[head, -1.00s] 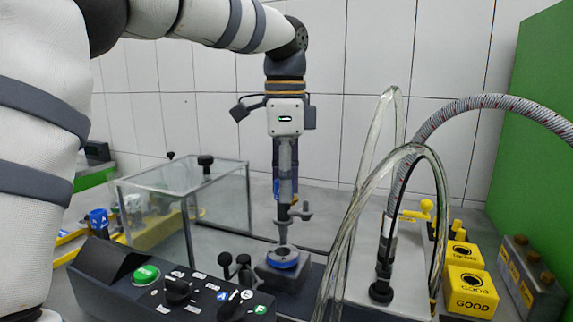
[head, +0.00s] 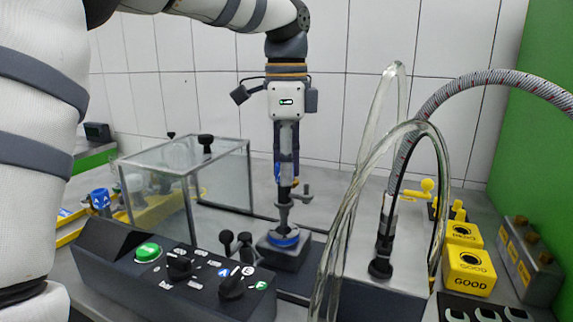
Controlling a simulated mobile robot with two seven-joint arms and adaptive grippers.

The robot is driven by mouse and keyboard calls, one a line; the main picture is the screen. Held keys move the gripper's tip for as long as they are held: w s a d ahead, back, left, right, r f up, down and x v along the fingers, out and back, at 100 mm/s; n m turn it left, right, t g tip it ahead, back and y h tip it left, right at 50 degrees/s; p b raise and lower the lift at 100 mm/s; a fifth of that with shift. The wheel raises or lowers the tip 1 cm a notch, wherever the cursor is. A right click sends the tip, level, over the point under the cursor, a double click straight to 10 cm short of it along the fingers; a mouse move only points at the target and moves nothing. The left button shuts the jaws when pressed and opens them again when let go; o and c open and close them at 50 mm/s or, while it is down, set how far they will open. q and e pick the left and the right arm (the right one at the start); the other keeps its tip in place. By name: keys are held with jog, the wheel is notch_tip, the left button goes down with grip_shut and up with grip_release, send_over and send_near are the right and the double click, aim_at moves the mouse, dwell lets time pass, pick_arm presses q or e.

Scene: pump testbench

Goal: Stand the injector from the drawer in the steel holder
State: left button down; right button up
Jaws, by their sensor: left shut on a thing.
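My left gripper (head: 286,140) hangs pointing down in the middle of the head view, shut on the injector (head: 283,212). The injector is a dark, slim, upright body with a side stub on its right, and blue shows near the fingers. The steel holder (head: 284,256) is a dark square block with a blue ring on top. It stands directly below the injector, whose lower end meets the ring in the picture. I cannot tell whether that end is seated in the holder or just above it. The drawer cannot be made out. My right gripper is not in view.
A control panel (head: 205,284) with a green button and black knobs stands in front. A glass box (head: 222,178) is to the left.

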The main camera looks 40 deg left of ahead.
aim_at(286, 201)
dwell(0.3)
pick_arm(q)
jog(key=shift+f, duration=1.35)
jog(key=shift+f, duration=0.2)
jog(key=shift+f, duration=0.65)
jog(key=shift+f, duration=0.45)
jog(key=c, duration=1.2)
grip_release()
jog(key=shift+r, duration=0.1)
